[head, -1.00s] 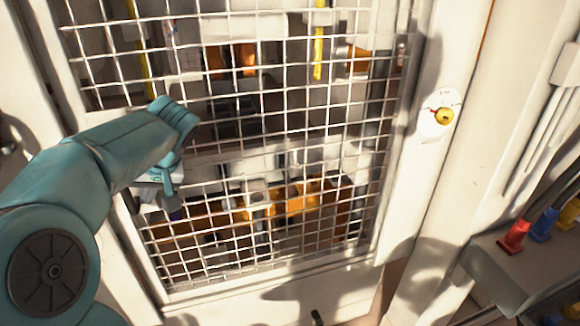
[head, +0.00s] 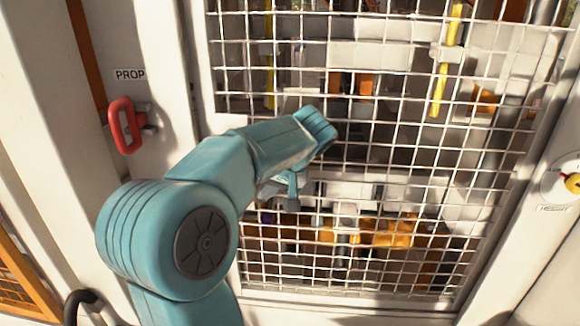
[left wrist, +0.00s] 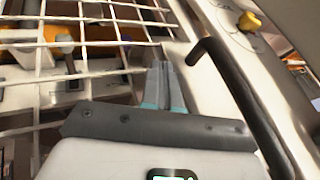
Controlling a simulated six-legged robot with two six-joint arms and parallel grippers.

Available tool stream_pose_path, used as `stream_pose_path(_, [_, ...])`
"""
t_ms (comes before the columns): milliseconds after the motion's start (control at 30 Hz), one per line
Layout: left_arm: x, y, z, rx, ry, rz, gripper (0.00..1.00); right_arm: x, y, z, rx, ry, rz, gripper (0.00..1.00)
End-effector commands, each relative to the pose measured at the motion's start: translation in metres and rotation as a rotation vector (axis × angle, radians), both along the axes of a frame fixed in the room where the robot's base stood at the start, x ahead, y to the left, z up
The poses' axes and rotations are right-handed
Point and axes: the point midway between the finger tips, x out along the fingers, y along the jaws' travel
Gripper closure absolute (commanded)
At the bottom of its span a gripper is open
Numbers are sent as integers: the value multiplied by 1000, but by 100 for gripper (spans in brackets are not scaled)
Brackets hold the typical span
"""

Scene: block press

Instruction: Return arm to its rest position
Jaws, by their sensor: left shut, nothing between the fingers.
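My left arm comes in from the left in the head view, bent at a large teal joint, with its forearm in front of the mesh guard (head: 400,150). My left gripper (head: 292,190) is partly hidden beneath the teal forearm end. In the left wrist view the two fingers of my left gripper (left wrist: 163,85) lie together, shut, with nothing between them. They point toward the edge between the mesh and the pale frame. My right gripper is not in view.
A red handle (head: 124,126) below a PROP label is on the left post. A yellow knob (head: 573,184) is on the right post and also shows in the left wrist view (left wrist: 249,22). A black bar handle (left wrist: 235,95) stands close right of the fingers.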

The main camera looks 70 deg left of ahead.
Motion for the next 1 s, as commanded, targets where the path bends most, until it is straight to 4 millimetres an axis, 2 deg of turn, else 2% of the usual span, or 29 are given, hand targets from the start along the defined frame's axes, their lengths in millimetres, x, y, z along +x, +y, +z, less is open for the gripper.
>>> stream_pose_path(33, [4,-5,11,5,-7,-6,100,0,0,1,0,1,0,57])
stream_pose_path(300, [15,-29,56,4,-7,-6,100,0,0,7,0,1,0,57])
stream_pose_path(400, [19,-36,68,2,-7,-5,100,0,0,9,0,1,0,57])
stream_pose_path(567, [22,-43,77,2,-6,-3,100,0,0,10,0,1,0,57])
stream_pose_path(833, [27,-45,74,-5,-1,-16,100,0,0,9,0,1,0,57])
stream_pose_path(933, [51,-47,53,-38,8,-95,100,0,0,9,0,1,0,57])
stream_pose_path(1000, [80,-53,25,-85,15,-193,100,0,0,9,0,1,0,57])
